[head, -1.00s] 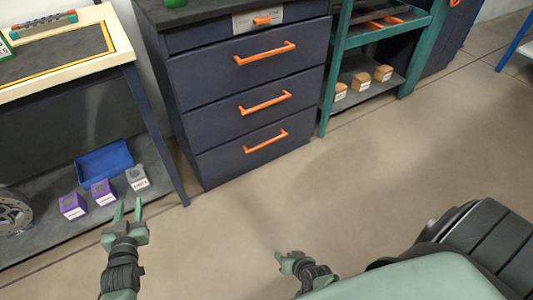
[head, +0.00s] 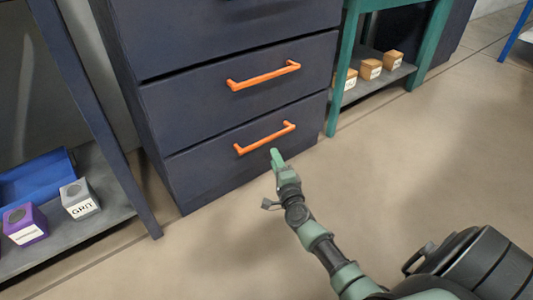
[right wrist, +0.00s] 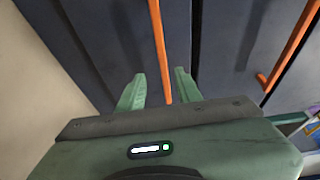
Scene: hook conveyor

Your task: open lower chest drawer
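The dark blue chest stands ahead, and its lower drawer (head: 215,172) is shut. The lower drawer's orange bar handle (head: 262,139) also shows in the right wrist view (right wrist: 159,45). My right gripper (head: 277,157) is just in front of the lower drawer, close to the handle's right end. In the right wrist view its two green fingers (right wrist: 158,82) are open, with the handle bar lined up between them and a gap on each side. I cannot tell whether the fingers reach around the bar. My left gripper is not in view.
The middle drawer's orange handle (head: 264,76) is above. A dark-legged table at left has a lower shelf with a blue bin (head: 30,182), a purple box (head: 25,224) and a grey box (head: 80,199). A green rack (head: 345,70) stands right of the chest. The floor in front is clear.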

